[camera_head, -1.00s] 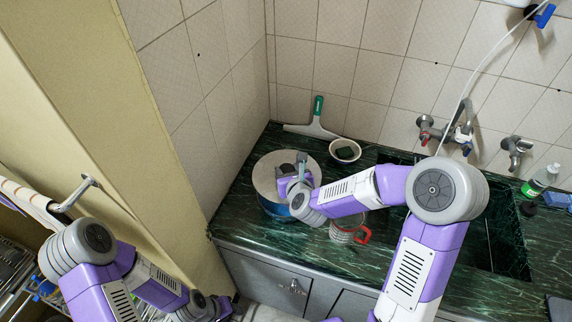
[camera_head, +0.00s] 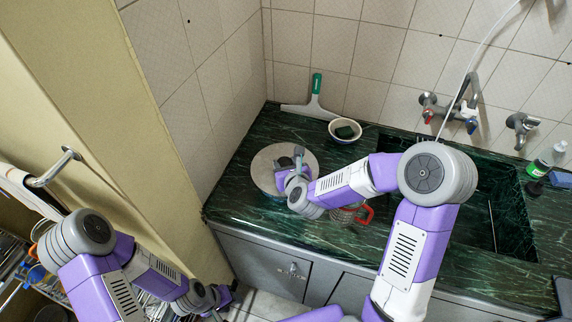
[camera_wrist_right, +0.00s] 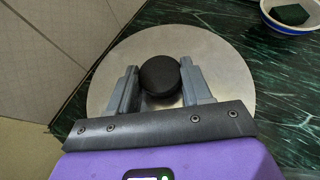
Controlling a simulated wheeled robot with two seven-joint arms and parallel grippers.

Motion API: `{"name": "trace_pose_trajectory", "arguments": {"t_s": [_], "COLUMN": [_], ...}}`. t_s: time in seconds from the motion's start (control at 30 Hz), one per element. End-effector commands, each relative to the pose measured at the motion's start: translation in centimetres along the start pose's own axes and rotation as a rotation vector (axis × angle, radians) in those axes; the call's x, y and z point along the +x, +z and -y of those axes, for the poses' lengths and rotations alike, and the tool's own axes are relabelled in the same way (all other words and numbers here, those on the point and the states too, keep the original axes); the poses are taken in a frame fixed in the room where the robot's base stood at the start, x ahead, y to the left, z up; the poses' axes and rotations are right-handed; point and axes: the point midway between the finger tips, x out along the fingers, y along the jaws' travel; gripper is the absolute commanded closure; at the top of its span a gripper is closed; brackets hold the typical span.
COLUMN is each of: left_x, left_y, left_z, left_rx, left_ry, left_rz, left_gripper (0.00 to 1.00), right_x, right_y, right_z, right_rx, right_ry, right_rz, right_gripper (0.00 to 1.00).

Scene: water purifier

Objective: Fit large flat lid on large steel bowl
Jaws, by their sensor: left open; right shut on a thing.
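The large flat lid (camera_head: 266,167) is a pale steel disc with a black round knob (camera_wrist_right: 159,76). My right gripper (camera_head: 292,168) is shut on the knob from above, with a grey finger on each side in the right wrist view (camera_wrist_right: 159,84). The lid lies about level over the large steel bowl on the counter. The bowl is almost wholly hidden under the lid, and I cannot tell whether the rims touch. My left gripper (camera_head: 228,296) is open and empty, low at the left in front of the cabinet.
A small white bowl (camera_head: 345,130) with a dark green sponge stands behind the lid, near a squeegee (camera_head: 312,108). A red-handled mug (camera_head: 366,214) stands close to my right forearm. The sink (camera_head: 490,200) is at the right. Tiled walls (camera_head: 225,60) close off the left and back.

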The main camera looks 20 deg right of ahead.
Motion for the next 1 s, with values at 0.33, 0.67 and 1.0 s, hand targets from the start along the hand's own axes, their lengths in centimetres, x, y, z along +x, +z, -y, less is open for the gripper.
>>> {"name": "trace_pose_trajectory", "arguments": {"t_s": [0.33, 0.67, 1.0], "left_x": [0.4, 0.4, 0.3], "left_y": [0.0, 0.0, 0.0], "left_z": [0.2, 0.2, 0.1], "left_rx": [0.000, 0.000, 0.000], "left_ry": [0.000, 0.000, 0.000], "left_rz": [0.000, 0.000, 0.000], "left_gripper": [0.57, 0.57, 0.57], "right_x": [0.2, 0.2, -1.1], "right_y": [-0.2, -0.3, -0.2], "right_z": [0.0, 0.0, 0.0], "right_rx": [0.000, 0.000, 0.000], "right_ry": [0.000, 0.000, 0.000], "right_rz": [0.002, 0.001, 0.001], "right_gripper": [0.85, 0.21, 0.21]}}
